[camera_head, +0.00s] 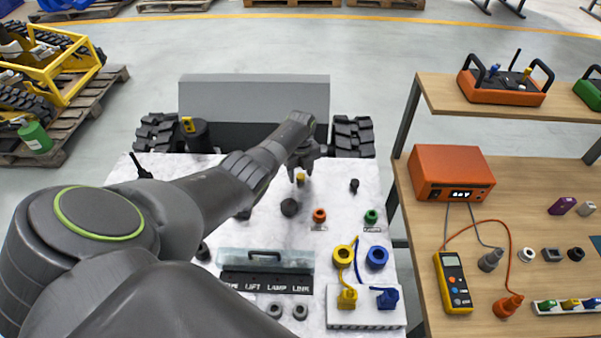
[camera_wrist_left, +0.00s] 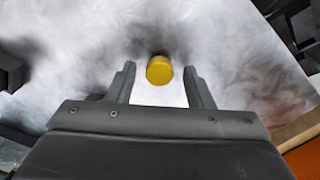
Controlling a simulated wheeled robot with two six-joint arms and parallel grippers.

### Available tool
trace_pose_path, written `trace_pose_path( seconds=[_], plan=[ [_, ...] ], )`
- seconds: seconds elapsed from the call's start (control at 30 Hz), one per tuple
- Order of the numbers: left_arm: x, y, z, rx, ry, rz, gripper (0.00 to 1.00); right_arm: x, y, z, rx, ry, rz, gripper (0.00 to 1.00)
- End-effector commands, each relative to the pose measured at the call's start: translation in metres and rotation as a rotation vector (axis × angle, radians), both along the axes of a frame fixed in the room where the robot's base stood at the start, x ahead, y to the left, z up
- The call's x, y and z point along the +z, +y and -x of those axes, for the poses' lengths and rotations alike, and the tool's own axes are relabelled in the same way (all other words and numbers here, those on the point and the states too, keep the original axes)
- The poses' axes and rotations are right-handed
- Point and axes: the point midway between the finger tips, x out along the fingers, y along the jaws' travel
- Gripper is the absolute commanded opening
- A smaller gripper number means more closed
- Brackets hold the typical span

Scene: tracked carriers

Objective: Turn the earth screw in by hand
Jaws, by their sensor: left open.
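A small yellow round knob (camera_head: 301,179), the likely earth screw, stands on the white marbled top of the carrier. In the left wrist view the yellow knob (camera_wrist_left: 159,70) shows its round top between the tips of the two fingers, with a gap on each side. My left gripper (camera_head: 300,172) is open and reaches down at the knob. The left wrist view shows the open gripper (camera_wrist_left: 160,74) with nothing held. The knob's thread and seat are hidden. My right gripper is in neither view.
Black knobs (camera_head: 289,207), an orange one (camera_head: 319,215) and a green one (camera_head: 371,216) stand nearby. A clear cover with a handle (camera_head: 264,258) and yellow and blue ring connectors (camera_head: 344,256) lie in front. A wooden bench (camera_head: 540,225) stands right.

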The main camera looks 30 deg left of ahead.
Motion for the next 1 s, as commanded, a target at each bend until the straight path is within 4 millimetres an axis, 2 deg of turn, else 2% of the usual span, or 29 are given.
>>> trace_pose_path(
  seconds=[0.1, 0.33, 0.8, 1.0],
  plan=[
    [0.001, 0.000, 0.000, 0.133, 0.001, 0.001, 0.47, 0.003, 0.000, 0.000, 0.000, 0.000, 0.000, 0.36],
    [0.001, 0.000, 0.000, 0.280, 0.001, 0.000, 0.47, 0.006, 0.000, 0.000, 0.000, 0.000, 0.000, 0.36],
    [0.001, 0.000, 0.000, 0.955, 0.001, 0.000, 0.47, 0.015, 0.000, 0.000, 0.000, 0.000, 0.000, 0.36],
    [0.000, 0.000, 0.000, 1.067, 0.000, 0.001, 0.47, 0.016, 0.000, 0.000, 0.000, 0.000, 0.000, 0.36]
  ],
)
